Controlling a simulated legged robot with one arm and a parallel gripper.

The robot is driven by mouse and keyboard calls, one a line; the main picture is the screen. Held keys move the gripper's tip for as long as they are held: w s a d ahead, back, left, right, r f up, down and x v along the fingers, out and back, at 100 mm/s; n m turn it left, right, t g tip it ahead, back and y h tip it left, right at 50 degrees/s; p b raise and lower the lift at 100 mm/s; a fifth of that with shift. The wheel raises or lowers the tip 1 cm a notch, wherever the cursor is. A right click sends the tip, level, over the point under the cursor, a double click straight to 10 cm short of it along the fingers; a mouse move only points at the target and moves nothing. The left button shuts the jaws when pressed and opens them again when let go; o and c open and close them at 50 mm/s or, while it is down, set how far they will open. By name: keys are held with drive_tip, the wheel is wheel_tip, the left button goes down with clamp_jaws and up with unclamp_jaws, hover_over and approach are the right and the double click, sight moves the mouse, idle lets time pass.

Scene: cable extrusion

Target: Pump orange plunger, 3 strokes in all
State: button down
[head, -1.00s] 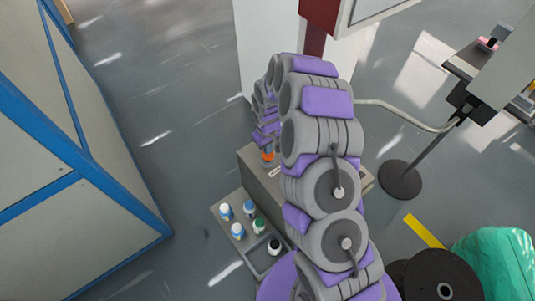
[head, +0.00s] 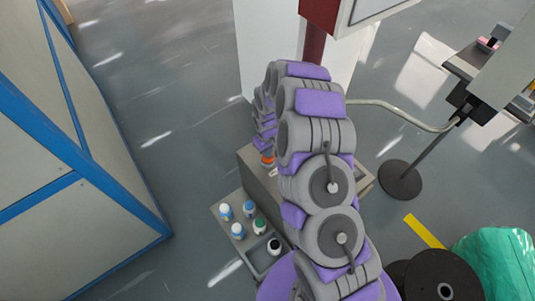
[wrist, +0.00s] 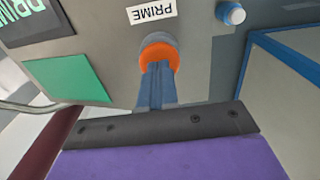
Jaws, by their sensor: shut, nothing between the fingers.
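The orange plunger (wrist: 160,52) sits on the face of a grey box, below a white PRIME label (wrist: 151,11) in the wrist view. My gripper (wrist: 156,72) is shut and empty, its blue fingers together. Their tips overlap the plunger's near edge and seem to touch it; the exact contact is hard to tell. In the head view the plunger (head: 267,160) is a small orange spot on top of the grey box (head: 257,183), with my gripper just above it. My arm hides much of the box there.
A tray (head: 228,217) with several small bottles stands beside the box. A blue-edged panel (head: 95,180) is at left, a stand (head: 400,180) at right, and a black reel (head: 443,282) at lower right.

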drive_tip(key=shift+r, duration=0.1)
drive_tip(key=shift+r+p, duration=0.65)
drive_tip(key=shift+r, duration=0.95)
drive_tip(key=shift+f, duration=0.2)
drive_tip(key=shift+f, duration=1.55)
drive_tip(key=shift+r, duration=0.25)
drive_tip(key=shift+r+p, duration=0.4)
drive_tip(key=shift+r, duration=1.1)
